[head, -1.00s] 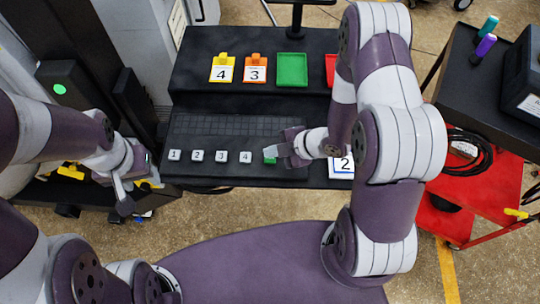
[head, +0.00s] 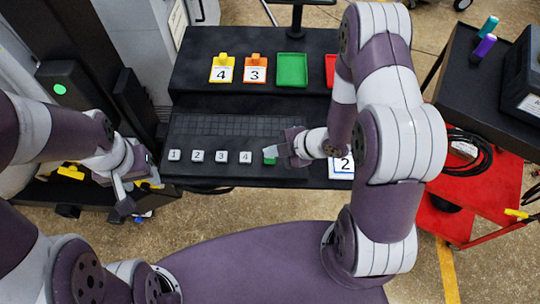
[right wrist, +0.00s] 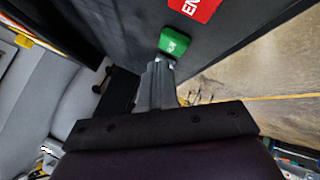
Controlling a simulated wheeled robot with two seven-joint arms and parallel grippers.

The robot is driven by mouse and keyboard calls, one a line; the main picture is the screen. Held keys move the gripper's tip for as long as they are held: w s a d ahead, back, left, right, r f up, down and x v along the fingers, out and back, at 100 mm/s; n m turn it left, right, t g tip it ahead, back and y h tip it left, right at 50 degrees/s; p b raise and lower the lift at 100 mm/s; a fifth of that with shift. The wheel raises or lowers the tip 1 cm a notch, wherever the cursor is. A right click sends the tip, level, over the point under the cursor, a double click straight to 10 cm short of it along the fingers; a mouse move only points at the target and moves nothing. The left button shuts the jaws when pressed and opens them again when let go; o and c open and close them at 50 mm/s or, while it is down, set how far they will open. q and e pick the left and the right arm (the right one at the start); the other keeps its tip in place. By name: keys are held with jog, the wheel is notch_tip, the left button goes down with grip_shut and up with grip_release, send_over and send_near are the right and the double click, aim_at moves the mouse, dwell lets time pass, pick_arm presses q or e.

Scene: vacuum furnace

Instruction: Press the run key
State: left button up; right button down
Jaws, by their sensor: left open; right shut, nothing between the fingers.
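The green run key (head: 269,160) is at the right end of the row of number keys on the black console, partly hidden behind my right gripper. In the right wrist view the green key (right wrist: 174,42) lies just beyond the fingertips. My right gripper (head: 272,151) is shut and empty, its tips over or beside the green key. The shut fingers also show in the right wrist view (right wrist: 162,62). I cannot tell whether they touch the key. My left gripper (head: 138,190) is open and empty, left of the console's front edge.
Number keys 1 (head: 174,155) to 4 (head: 246,157) stand left of the green key. A red label (right wrist: 195,8) lies near it. Yellow (head: 222,70) and orange (head: 256,70) tags and a green tray (head: 292,70) sit on the upper shelf. A card marked 2 (head: 343,165) is right of my gripper.

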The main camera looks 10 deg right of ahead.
aim_at(273, 159)
dwell(0.4)
jog(key=shift+f+b, duration=0.35)
jog(key=shift+f, duration=0.1)
jog(key=shift+f+b, duration=0.4)
jog(key=shift+f, duration=0.05)
dwell(0.4)
dwell(0.4)
jog(key=shift+r+p, duration=0.8)
jog(key=shift+r, duration=0.1)
notch_tip(273, 159, up, 5)
jog(key=p, duration=0.4)
jog(key=shift+r+p, duration=0.1)
jog(key=shift+p, duration=0.2)
